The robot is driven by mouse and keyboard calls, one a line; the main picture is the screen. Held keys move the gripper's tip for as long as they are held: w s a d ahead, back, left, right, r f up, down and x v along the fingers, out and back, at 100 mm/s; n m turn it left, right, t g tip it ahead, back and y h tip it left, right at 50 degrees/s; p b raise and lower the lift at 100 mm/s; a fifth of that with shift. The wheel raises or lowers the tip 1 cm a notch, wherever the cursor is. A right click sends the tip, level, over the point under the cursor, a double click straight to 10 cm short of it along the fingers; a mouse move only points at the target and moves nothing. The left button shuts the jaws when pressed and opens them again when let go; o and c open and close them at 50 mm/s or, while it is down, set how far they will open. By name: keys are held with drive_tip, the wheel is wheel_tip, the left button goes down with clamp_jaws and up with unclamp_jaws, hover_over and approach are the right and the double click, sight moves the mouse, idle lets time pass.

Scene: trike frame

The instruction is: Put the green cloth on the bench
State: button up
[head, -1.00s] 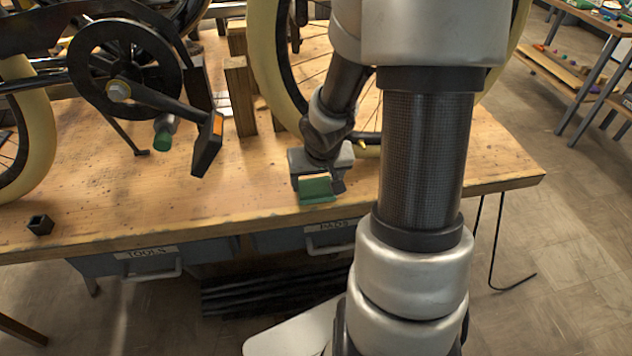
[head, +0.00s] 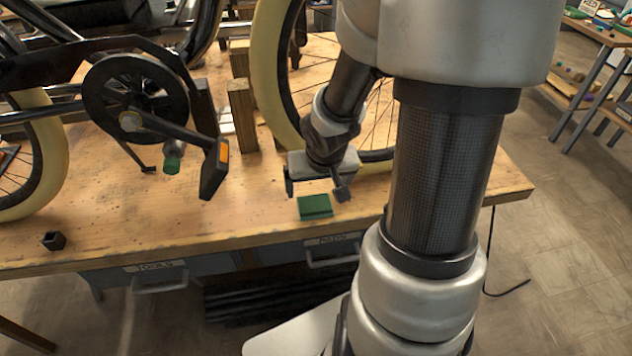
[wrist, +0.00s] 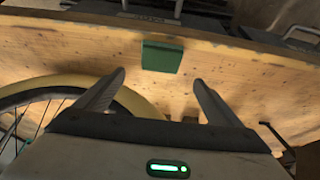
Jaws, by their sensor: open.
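The green cloth (head: 315,206) lies folded flat on the wooden bench (head: 250,215), near its front edge. It also shows in the wrist view (wrist: 162,56), ahead of the fingertips. My gripper (head: 316,189) is open and empty, just behind and above the cloth and apart from it. Both fingers (wrist: 160,82) are spread wide in the wrist view with nothing between them.
The trike's crank and pedal (head: 213,168) hang over the bench to the left, and its wheel (head: 270,85) stands behind my gripper. A small dark hollow block (head: 54,240) sits at the front left. Wooden posts (head: 242,116) stand behind. The bench's front right is clear.

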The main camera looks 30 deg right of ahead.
drive_tip(key=p+v, duration=0.1)
drive_tip(key=v, duration=0.2)
drive_tip(key=shift+s+r+p, duration=0.1)
drive_tip(key=shift+r+p, duration=0.05)
drive_tip(key=shift+p, duration=0.2)
idle(1.2)
